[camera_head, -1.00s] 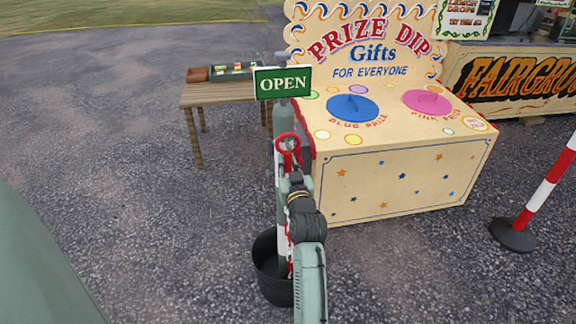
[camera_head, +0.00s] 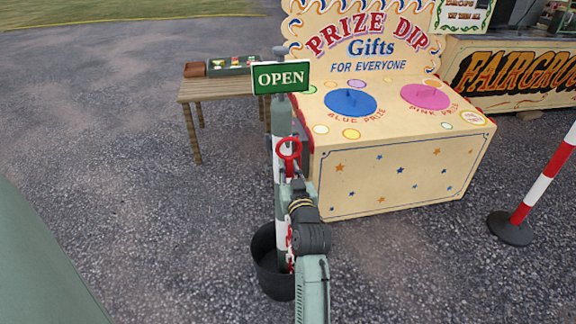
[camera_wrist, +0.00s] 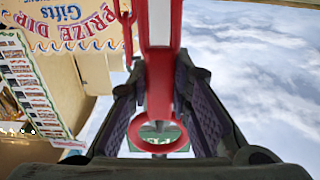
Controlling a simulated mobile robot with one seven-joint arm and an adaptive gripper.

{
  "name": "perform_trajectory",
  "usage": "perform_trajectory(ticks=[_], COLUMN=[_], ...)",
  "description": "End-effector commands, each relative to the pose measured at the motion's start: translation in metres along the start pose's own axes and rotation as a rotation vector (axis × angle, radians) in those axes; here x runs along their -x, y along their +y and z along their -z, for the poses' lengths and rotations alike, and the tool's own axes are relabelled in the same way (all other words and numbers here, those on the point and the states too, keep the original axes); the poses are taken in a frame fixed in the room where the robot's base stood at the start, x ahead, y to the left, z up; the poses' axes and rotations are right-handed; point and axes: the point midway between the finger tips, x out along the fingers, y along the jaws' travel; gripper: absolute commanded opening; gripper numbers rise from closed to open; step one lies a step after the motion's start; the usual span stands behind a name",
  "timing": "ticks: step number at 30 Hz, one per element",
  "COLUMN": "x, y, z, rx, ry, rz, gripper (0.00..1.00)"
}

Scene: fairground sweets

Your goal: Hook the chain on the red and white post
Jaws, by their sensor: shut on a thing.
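The red and white post (camera_head: 534,188) stands upright on a round black base at the right edge of the head view, well apart from my gripper (camera_head: 291,178). My gripper is shut on the chain's end piece, whose red ring (camera_head: 289,148) shows above the fingers in the head view. In the wrist view, the red and white end piece (camera_wrist: 159,60) lies between the dark fingers (camera_wrist: 161,82). Red and white links of the chain (camera_head: 290,240) hang below, partly hidden by my arm. A red hook shape (camera_wrist: 125,15) shows beside the end piece.
A wooden table (camera_head: 200,93) stands behind left. Open gravel lies in front.

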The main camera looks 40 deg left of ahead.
Motion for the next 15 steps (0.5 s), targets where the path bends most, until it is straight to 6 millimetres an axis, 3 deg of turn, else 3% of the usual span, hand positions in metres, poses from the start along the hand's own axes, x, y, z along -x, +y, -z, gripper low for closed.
perform_trajectory(ticks=[15], x=[0.029], y=[0.0], z=[0.001], rx=[-0.001], ry=[0.001], rz=[0.0], gripper=[0.0])
